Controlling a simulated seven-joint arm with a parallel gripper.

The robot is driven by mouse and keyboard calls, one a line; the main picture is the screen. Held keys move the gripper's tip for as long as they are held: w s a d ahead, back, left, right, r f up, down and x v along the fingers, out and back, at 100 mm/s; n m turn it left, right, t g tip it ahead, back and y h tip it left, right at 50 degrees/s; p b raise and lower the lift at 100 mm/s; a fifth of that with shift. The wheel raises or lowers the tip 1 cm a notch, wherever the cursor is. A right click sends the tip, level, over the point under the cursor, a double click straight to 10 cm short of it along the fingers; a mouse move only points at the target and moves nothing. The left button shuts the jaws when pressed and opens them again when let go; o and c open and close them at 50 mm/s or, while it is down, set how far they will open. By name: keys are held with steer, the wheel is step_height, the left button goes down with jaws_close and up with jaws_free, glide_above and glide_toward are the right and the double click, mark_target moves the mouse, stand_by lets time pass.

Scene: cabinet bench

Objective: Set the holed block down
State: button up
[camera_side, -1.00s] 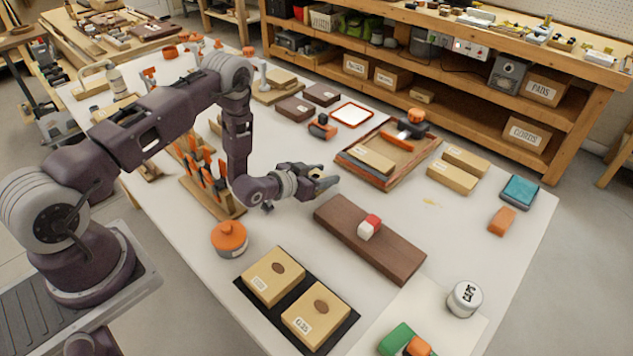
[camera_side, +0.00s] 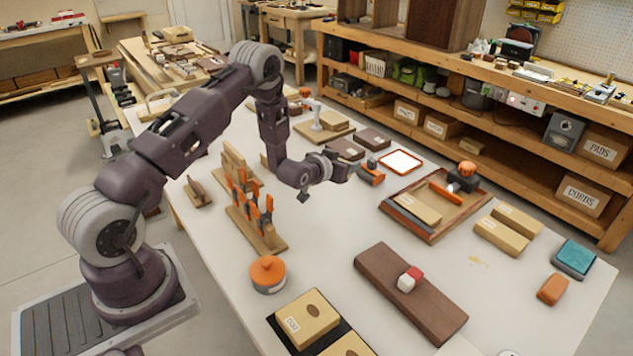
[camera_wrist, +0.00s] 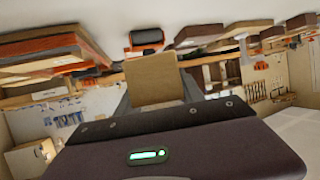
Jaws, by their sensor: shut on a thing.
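My gripper (camera_side: 343,168) is over the middle of the white table in the side view, near an orange and black tool. In the wrist view a plain tan block (camera_wrist: 153,80) stands between the dark fingers, and my gripper is shut on it. No hole shows on the face toward the wrist camera. In the side view I cannot make out the held block clearly. I cannot tell if it touches the table.
A wooden tray (camera_side: 458,230) lies to the right, and a dark plank (camera_side: 375,262) in front of it. A clamp rack (camera_side: 270,240) stands to the left. The orange and black tool (camera_side: 372,174) and dark blocks (camera_side: 374,139) lie close behind. White table between rack and plank is bare.

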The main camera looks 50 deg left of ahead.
steer(key=a+n+g+y, duration=0.3)
steer(key=a+n+y, duration=0.2)
steer(key=a, duration=1.1)
steer(key=shift+g, duration=0.3)
steer(key=f, duration=0.8)
steer(key=shift+s+a, duration=0.15)
steer(key=shift+a, duration=0.1)
steer(key=shift+f, duration=0.5)
steer(key=shift+f, duration=0.1)
steer(key=o, duration=1.4)
steer(key=shift+c, duration=0.2)
